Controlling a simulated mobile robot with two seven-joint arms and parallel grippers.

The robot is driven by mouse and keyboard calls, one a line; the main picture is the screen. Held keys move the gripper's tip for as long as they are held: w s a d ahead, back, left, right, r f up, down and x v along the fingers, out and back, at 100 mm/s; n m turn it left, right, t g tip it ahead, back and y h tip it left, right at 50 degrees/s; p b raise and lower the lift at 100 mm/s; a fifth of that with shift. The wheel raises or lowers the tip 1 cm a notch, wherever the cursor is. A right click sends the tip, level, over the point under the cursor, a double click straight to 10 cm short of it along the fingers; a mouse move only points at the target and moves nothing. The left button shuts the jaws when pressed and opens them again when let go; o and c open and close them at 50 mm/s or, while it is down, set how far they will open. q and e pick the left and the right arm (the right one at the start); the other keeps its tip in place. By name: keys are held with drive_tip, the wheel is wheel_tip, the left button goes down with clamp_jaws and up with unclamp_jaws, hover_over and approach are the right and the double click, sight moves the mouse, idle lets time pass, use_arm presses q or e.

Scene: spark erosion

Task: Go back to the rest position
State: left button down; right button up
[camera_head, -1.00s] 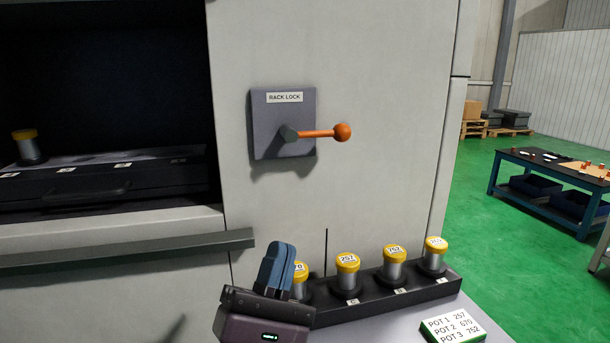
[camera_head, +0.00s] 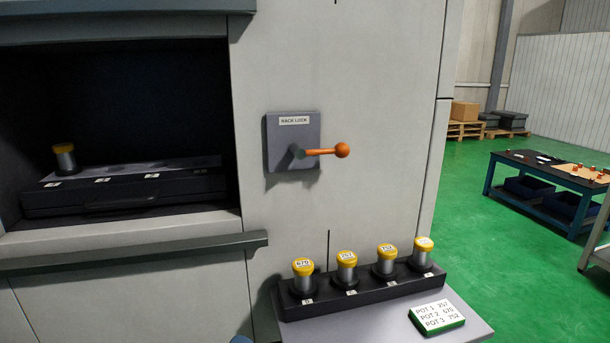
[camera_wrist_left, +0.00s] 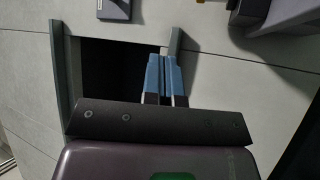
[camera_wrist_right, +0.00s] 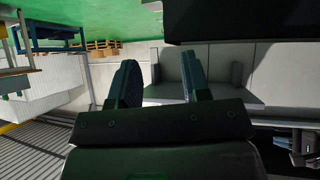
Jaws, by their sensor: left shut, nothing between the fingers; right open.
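My left gripper (camera_wrist_left: 165,78) is shut and empty in the left wrist view, its blue fingers side by side in front of the grey machine front. Only a small blue tip shows at the bottom edge of the head view. My right gripper (camera_wrist_right: 160,82) is open and empty in the right wrist view, with a clear gap between its fingers. It is not in the head view. Neither gripper is seen touching anything.
A black rack (camera_head: 375,293) with several yellow-capped pots stands on a shelf beside a number card (camera_head: 437,317). The rack lock lever (camera_head: 325,152) points right. One pot (camera_head: 65,158) sits inside the machine opening. A blue table (camera_head: 550,184) stands at right.

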use_arm(q)
drive_tip(key=s+a+f+m+g+y+p, duration=0.5)
drive_tip(key=s+a+f+m+g+y, duration=0.3)
drive_tip(key=s+a+f, duration=0.9)
drive_tip(key=s+f+m+g, duration=0.1)
drive_tip(key=s+f+m, duration=0.2)
drive_tip(key=s, duration=0.1)
drive_tip(key=shift+s+a+f+m+p, duration=0.2)
drive_tip(key=shift+s+a+m+p, duration=0.1)
drive_tip(key=shift+s+m+p, duration=0.1)
use_arm(e)
drive_tip(key=shift+m, duration=0.3)
drive_tip(key=r, duration=0.4)
drive_tip(key=shift+s+r, duration=0.35)
drive_tip(key=shift+w+r+t, duration=0.35)
drive_tip(key=shift+w+t, duration=0.05)
use_arm(q)
drive_tip(key=shift+a, duration=0.1)
use_arm(e)
drive_tip(key=shift+s+a+f, duration=0.1)
drive_tip(key=shift+a, duration=0.1)
drive_tip(key=shift+c, duration=0.3)
